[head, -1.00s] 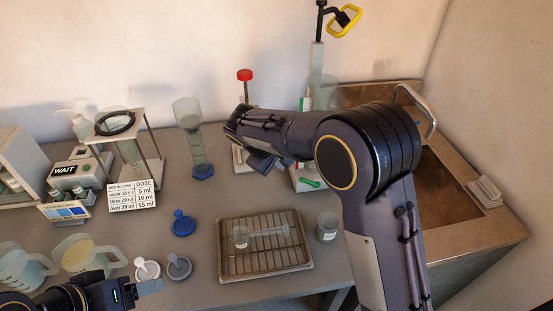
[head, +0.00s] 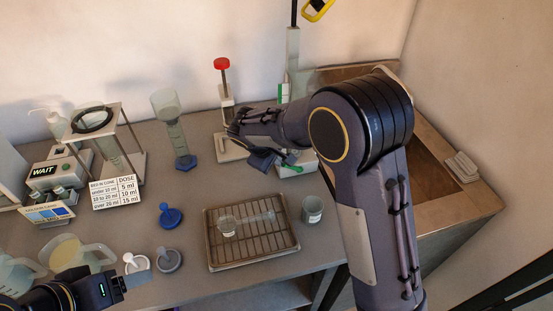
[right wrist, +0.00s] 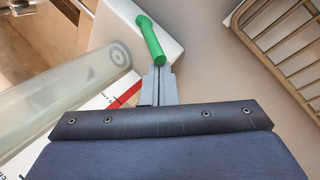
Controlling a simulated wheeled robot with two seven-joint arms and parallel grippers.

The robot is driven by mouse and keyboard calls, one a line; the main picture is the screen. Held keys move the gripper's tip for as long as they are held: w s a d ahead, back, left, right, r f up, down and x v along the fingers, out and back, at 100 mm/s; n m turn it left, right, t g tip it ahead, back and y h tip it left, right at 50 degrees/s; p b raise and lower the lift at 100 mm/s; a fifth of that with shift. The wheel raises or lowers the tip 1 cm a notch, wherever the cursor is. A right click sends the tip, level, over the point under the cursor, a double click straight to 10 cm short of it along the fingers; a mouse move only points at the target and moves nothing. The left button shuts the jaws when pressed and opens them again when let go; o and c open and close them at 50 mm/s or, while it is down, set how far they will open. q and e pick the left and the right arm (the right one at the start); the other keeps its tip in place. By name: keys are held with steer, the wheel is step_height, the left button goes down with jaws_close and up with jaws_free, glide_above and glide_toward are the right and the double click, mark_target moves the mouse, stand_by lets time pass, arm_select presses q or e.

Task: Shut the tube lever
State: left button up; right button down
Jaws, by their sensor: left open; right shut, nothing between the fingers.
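The green tube lever (head: 291,169) sits on a white base (head: 312,165) below a tall clear tube (head: 293,62), largely behind my right arm in the head view. In the right wrist view the lever (right wrist: 151,40) lies slanted on the white block, and the clear tube (right wrist: 60,95) is at the left. My right gripper (right wrist: 159,70) is shut and empty, its fingertips right at the lever's near end; I cannot tell whether they touch. My left gripper (head: 135,279) is open and empty at the lower left, far from the lever.
A wire rack tray (head: 252,265) with glassware lies in front of the lever, with a small beaker (head: 312,209) beside it. A red-topped stand (head: 221,64) and a measuring cylinder (head: 176,135) are to the left. A sink (head: 395,165) is at the right.

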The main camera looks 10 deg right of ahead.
steer(key=shift+y, duration=0.5)
steer(key=shift+d+r, duration=0.6)
steer(key=shift+d, duration=0.3)
steer(key=shift+d+r, duration=0.55)
steer(key=shift+d, duration=0.35)
